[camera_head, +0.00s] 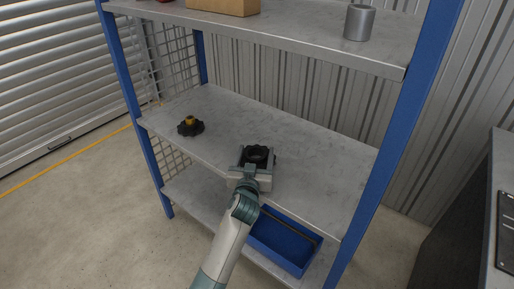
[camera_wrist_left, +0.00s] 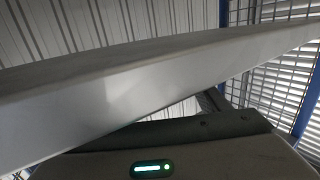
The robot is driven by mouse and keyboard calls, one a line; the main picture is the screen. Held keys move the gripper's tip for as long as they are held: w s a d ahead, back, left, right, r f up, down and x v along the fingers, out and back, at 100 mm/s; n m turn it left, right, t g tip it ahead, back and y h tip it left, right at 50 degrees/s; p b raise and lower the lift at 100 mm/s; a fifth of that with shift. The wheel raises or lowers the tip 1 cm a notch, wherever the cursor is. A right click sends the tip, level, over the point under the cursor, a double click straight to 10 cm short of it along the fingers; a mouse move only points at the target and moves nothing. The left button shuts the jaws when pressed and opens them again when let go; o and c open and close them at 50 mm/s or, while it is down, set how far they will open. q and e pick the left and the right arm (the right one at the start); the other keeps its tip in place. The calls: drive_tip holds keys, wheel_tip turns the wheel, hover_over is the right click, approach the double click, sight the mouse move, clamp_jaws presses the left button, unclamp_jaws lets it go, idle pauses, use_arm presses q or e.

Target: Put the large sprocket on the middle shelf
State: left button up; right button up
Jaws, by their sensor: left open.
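A dark toothed wheel (camera_head: 257,154), apparently the large sprocket, is at the front part of the middle shelf (camera_head: 300,151). My left gripper (camera_head: 254,162) is open around or just over it, with its jaws at the wheel's sides. Whether they touch it I cannot tell, and the gripper hides its near part. A second dark toothed part with a brass-coloured hub (camera_head: 190,125) lies on the same shelf to the left. The left wrist view shows a pale shelf edge (camera_wrist_left: 120,90) close up, but no sprocket. My right gripper is not in view.
The top shelf (camera_head: 290,30) holds a grey metal cup (camera_head: 359,22) and a cardboard box (camera_head: 225,5). A blue bin (camera_head: 284,243) sits on the bottom shelf. Blue posts (camera_head: 405,130) frame the rack. The middle shelf's right side is clear.

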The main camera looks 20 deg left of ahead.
use_arm(q)
drive_tip(key=s, duration=0.2)
drive_tip(key=s+d, duration=0.1)
drive_tip(key=s, duration=0.4)
drive_tip(key=shift+s+d+r, duration=0.2)
drive_tip(key=shift+s, duration=0.1)
